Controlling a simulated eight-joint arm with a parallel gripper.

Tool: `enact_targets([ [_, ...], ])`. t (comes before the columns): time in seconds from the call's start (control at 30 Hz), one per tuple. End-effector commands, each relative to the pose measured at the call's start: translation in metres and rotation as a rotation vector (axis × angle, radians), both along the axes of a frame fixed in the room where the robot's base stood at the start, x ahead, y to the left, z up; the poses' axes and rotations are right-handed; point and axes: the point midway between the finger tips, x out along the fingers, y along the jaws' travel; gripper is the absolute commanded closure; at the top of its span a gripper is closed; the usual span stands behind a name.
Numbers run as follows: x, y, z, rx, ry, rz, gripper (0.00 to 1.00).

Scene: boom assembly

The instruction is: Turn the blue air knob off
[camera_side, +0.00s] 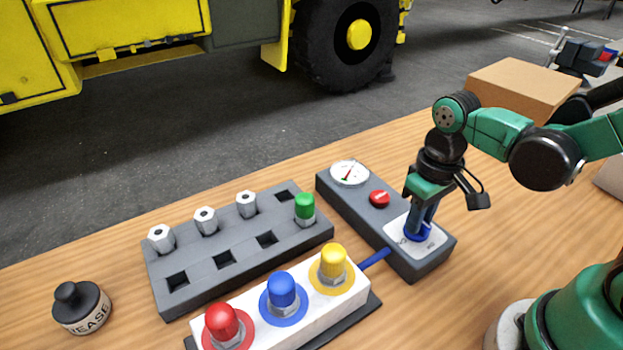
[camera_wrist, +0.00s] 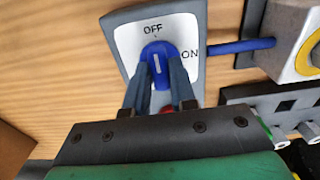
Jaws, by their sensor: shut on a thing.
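The blue air knob (camera_wrist: 157,53) sits on a white plate marked OFF and ON, on a grey control box (camera_wrist: 194,17). In the wrist view its white line runs up and down, roughly in line with the OFF mark, while ON lies to its right. My gripper (camera_wrist: 158,66) has one finger on each side of the knob and is shut on it. In the side view my gripper (camera_side: 420,222) points down over the knob (camera_side: 417,235), which the fingers partly hide.
The control box also bears a dial gauge (camera_side: 350,173) and a red button (camera_side: 379,198). A blue hose (camera_side: 375,258) joins it to a white block (camera_side: 357,287) with red, blue and yellow caps. A grey socket tray (camera_side: 235,262) and black jar (camera_side: 81,307) stand further left.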

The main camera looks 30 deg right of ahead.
Motion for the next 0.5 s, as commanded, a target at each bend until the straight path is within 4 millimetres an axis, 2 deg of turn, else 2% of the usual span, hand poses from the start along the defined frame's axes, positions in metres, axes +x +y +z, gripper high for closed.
enact_targets([
  [0.43,0.0002,-0.0002,-0.0001,-0.001,-0.002,0.012,1.0],
  [0.47,0.0002,-0.0002,-0.0001,-0.001,-0.002,0.012,0.76],
  [0.5,0.0002,-0.0002,-0.0001,-0.001,-0.002,0.012,0.65],
])
